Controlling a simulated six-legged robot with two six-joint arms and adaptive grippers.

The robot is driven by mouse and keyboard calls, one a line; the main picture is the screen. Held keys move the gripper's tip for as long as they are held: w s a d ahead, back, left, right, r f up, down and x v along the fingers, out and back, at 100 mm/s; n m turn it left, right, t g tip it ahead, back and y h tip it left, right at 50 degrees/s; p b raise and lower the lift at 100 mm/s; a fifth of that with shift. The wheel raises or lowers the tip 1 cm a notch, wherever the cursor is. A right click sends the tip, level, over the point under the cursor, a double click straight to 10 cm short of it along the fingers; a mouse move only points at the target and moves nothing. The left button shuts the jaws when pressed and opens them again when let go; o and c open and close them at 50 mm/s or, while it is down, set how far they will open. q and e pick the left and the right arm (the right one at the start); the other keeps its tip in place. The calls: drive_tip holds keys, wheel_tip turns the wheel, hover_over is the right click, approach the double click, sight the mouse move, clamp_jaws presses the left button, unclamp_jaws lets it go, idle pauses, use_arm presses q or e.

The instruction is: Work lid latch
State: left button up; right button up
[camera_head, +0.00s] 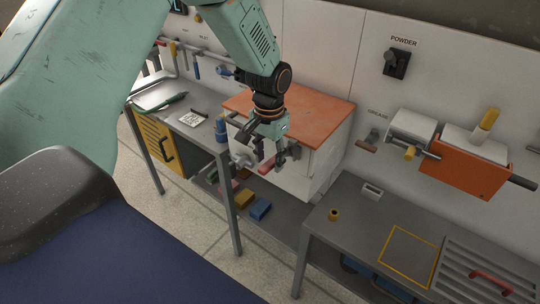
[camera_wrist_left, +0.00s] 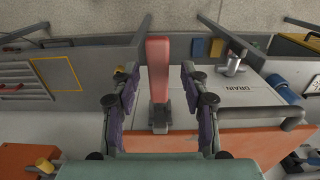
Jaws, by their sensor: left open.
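A white box (camera_head: 322,165) with an orange lid (camera_head: 310,105) stands between the two grey benches. A red latch handle (camera_head: 265,168) is on the box's front. In the left wrist view the red handle (camera_wrist_left: 158,62) sits on a grey mount (camera_wrist_left: 160,116), just in front of the orange lid edge (camera_wrist_left: 240,140). My left gripper (camera_head: 274,160) is open at the box front. In the wrist view its purple-padded fingers stand on either side of the handle, with gaps visible on both sides. My right gripper is not in view.
A grey drain valve (camera_wrist_left: 234,64) projects from the box front beside the latch, near a DRAIN label (camera_wrist_left: 252,89). A lower shelf holds coloured blocks (camera_head: 260,209). A grey bench (camera_head: 365,225) with a yellow square outline stands on the right. An orange wall unit (camera_head: 465,170) is above it.

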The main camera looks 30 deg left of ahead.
use_arm(q)
drive_tip(key=shift+w+d+f, duration=0.1)
drive_tip(key=shift+w+f, duration=0.05)
drive_tip(key=shift+f, duration=0.15)
drive_tip(key=shift+s+r, duration=0.15)
drive_tip(key=shift+s, duration=0.2)
drive_tip(key=shift+c, duration=0.7)
drive_tip(key=c, duration=0.3)
drive_tip(key=shift+w, duration=0.3)
drive_tip(key=c, duration=0.3)
drive_tip(key=shift+s, duration=0.1)
clamp_jaws()
